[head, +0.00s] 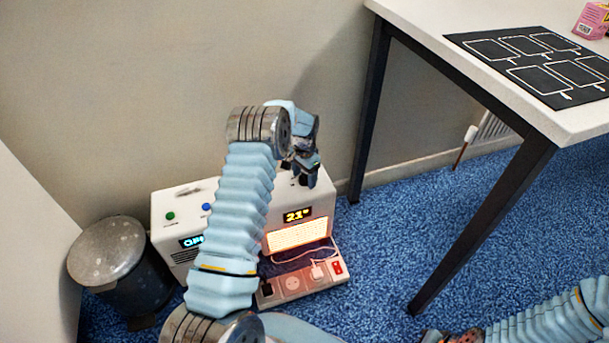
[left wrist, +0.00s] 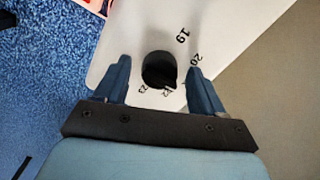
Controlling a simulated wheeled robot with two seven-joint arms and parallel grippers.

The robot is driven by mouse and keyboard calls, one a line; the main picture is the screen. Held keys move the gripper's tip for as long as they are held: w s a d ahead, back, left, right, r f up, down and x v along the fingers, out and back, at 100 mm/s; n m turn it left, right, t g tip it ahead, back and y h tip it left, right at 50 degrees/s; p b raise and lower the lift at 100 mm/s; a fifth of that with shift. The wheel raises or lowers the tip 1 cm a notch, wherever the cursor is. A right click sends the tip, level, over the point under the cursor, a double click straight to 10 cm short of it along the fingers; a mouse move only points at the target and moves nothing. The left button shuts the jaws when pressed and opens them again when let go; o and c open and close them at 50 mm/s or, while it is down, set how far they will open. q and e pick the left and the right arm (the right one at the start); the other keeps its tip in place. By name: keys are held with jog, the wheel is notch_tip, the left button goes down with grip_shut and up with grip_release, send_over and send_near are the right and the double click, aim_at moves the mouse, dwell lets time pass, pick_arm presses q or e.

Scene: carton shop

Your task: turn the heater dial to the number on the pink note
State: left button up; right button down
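The heater (head: 318,207) is a white box on the floor by the wall, with a lit "21°" display (head: 297,215) and a glowing grille. Its black dial (left wrist: 159,70) shows in the left wrist view, with printed numbers 19, 20, 22 and 23 around it. My left gripper (head: 305,172) is above the heater top in the head view. In the left wrist view its open fingers (left wrist: 158,72) stand on either side of the dial, with gaps visible. The pink note is not seen. My right arm (head: 545,322) is at the lower right; its gripper is mostly cut off.
A white front with an "OFF" display (head: 191,242) and green and blue buttons is left of my arm. A power strip (head: 292,284) with a plug lies in front. A metal bin (head: 110,255) stands left. A table (head: 440,60) with dark legs stands right.

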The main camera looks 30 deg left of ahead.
pick_arm(q)
jog(key=c, duration=1)
jog(key=shift+n, duration=0.3)
jog(key=n+b, duration=0.1)
jog(key=n, duration=0.2)
jog(key=shift+b, duration=0.4)
jog(key=n+b, duration=0.1)
jog(key=n, duration=0.4)
jog(key=o, duration=1.1)
jog(key=shift+c, duration=0.2)
